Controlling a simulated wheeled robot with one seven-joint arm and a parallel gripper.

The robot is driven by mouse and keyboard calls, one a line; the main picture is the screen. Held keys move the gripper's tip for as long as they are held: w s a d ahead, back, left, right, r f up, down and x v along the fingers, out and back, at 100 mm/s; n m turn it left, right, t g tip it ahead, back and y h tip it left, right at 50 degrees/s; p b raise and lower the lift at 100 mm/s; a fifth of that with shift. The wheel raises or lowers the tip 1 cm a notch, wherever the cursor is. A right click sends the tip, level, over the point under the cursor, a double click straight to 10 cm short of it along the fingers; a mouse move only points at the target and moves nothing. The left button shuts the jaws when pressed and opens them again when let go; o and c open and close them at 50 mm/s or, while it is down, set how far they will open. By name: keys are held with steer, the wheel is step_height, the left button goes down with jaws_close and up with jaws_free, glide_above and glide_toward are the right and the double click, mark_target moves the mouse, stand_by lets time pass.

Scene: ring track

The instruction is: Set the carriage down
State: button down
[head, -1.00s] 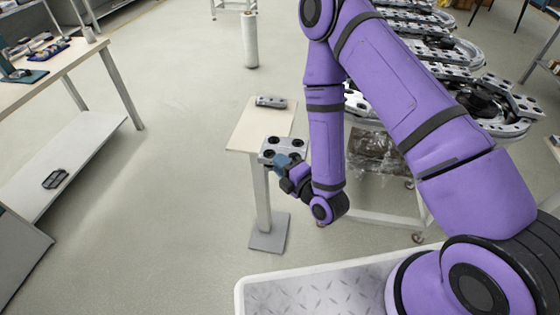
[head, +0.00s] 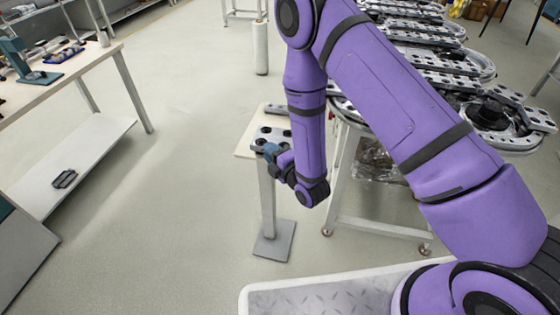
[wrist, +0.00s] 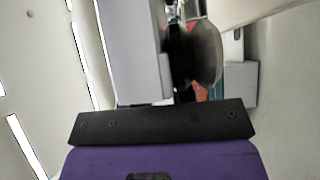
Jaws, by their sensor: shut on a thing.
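The carriage (head: 268,134), a light grey plate with dark round holes, is held by my gripper (head: 270,151) in the head view. My gripper is shut on it with bluish fingers. The carriage overlaps the front right of a small stand's beige top (head: 246,145); I cannot tell whether it touches it. A similar grey piece (head: 277,108) lies at the back of that top, partly hidden by my arm. In the wrist view a large grey block (wrist: 130,55), seemingly the carriage, fills the upper middle, and a teal finger part (wrist: 216,84) shows beside it.
The ring track (head: 425,80) with several grey carriages stands at the right, behind my arm. A workbench (head: 85,62) with a lower shelf is at the left. A white roll (head: 261,46) stands behind the stand. The floor between bench and stand is clear.

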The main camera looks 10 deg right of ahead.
mark_target(261, 142)
steer(key=x, duration=0.6)
steer(key=shift+w+d+f, duration=0.15)
steer(key=shift+d+f, duration=0.05)
steer(key=shift+d, duration=0.05)
steer(key=shift+f, duration=1.75)
steer(key=shift+f, duration=0.1)
steer(key=c, duration=1)
jaws_free()
steer(key=shift+f, duration=0.1)
steer(key=shift+o, duration=0.2)
